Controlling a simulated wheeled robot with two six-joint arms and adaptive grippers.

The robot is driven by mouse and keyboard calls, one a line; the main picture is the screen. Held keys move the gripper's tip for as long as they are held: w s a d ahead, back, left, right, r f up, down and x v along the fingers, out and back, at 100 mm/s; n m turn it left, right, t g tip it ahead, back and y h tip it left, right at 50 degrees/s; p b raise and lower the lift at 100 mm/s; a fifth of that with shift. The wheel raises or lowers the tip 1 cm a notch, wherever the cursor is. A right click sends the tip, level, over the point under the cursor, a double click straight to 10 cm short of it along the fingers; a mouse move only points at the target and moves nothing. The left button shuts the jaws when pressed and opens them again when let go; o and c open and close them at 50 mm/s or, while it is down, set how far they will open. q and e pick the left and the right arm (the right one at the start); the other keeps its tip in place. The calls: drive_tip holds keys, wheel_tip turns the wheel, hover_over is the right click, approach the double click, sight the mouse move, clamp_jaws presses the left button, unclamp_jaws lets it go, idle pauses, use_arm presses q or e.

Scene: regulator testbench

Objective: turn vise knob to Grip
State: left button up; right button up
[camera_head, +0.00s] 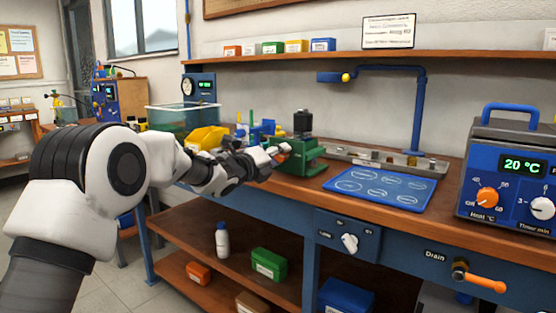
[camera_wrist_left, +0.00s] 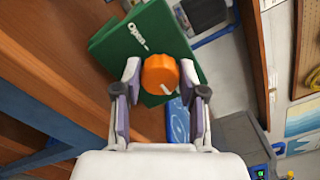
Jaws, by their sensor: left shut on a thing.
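The green vise (camera_head: 305,166) stands on the workbench near its front edge, with a black part on top. In the left wrist view the vise (camera_wrist_left: 112,45) shows a white "Open" label beside its orange knob (camera_wrist_left: 159,72). A white pointer line on the knob faces toward the lower right of that view, away from the "Open" label. My left gripper (camera_wrist_left: 160,90) is shut on the orange knob, one finger on each side of it. In the head view my left gripper (camera_head: 277,154) reaches the vise from the left. No "Grip" label is readable.
A blue mat (camera_head: 380,189) lies right of the vise, with a metal rail (camera_head: 345,156) behind it. A blue heater box (camera_head: 510,185) stands at the far right. Yellow bins (camera_head: 207,138) and a clear tank (camera_head: 172,119) stand behind my left arm.

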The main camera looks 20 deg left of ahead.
use_arm(q)
drive_tip(key=shift+f, duration=0.25)
drive_tip(key=o, duration=1.1)
drive_tip(key=shift+o, duration=0.2)
drive_tip(key=shift+r, duration=0.1)
drive_tip(key=v, duration=1.2)
